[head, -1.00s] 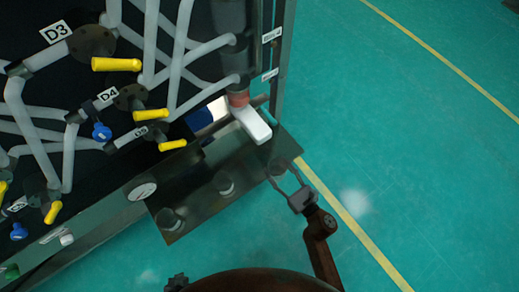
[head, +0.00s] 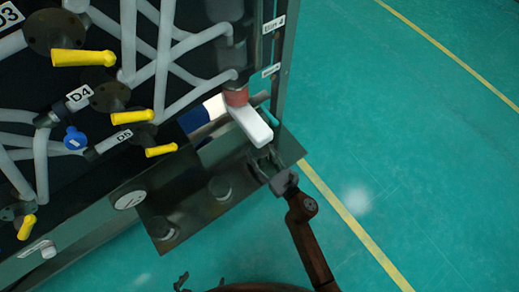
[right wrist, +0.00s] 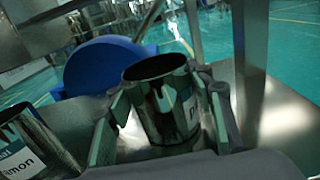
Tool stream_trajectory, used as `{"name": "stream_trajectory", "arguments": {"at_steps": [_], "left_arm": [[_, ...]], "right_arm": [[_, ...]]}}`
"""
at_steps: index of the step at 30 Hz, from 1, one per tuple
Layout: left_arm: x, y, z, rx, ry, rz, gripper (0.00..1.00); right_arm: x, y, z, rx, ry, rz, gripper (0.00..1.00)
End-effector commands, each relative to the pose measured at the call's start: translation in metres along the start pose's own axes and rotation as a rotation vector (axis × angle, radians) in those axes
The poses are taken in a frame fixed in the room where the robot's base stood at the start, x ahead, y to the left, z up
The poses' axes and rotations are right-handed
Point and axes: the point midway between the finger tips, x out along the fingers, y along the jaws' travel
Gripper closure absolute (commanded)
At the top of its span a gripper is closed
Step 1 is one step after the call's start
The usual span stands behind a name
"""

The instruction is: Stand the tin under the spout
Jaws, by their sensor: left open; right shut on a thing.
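A shiny open-topped tin (right wrist: 160,105) with a white label stands upright between the fingers of my right gripper (right wrist: 165,118) in the right wrist view. In the head view my right gripper (head: 265,163) is at the right end of a dark metal shelf, shut on this tin, which it mostly hides. The white spout (head: 250,126) hangs from a reddish collar (head: 236,95), just above and left of the gripper in the picture. My left gripper (head: 184,281) barely shows at the bottom edge, open and away from the shelf.
Two more tins (head: 220,188) (head: 166,231) stand along the shelf (head: 190,205); one labelled tin also shows at the left of the wrist view (right wrist: 30,145). A blue round object (right wrist: 100,65) is behind the held tin. Pipes and yellow handles fill the upper left. Floor at right is clear.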

Motion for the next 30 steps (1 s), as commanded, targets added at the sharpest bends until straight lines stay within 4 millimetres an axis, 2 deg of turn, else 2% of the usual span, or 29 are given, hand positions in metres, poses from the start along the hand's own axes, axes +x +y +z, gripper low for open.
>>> {"name": "stream_trajectory", "arguments": {"at_steps": [13, 14, 15, 21, 30], "left_arm": [[0.0046, -0.0029, 0.0038, 0.008, 0.022, -0.002, 0.00], [0.0048, -0.0032, 0.0039, 0.009, 0.026, -0.002, 0.00], [0.0044, -0.0031, 0.0032, 0.009, 0.027, -0.002, 0.00], [0.0039, -0.0027, 0.0011, 0.008, 0.030, -0.002, 0.00], [0.0035, -0.0026, 0.0010, 0.009, 0.028, -0.002, 0.00]], "right_arm": [[0.0002, 0.0001, -0.0042, 0.000, -0.002, 0.001, 0.80], [0.0001, 0.0000, -0.0044, 0.000, -0.002, 0.000, 0.51], [0.0002, 0.0000, -0.0033, -0.001, -0.002, 0.000, 0.48], [0.0002, 0.0000, -0.0029, -0.001, -0.003, 0.000, 0.35], [0.0001, 0.0000, -0.0022, -0.001, -0.003, 0.000, 0.34]]}}
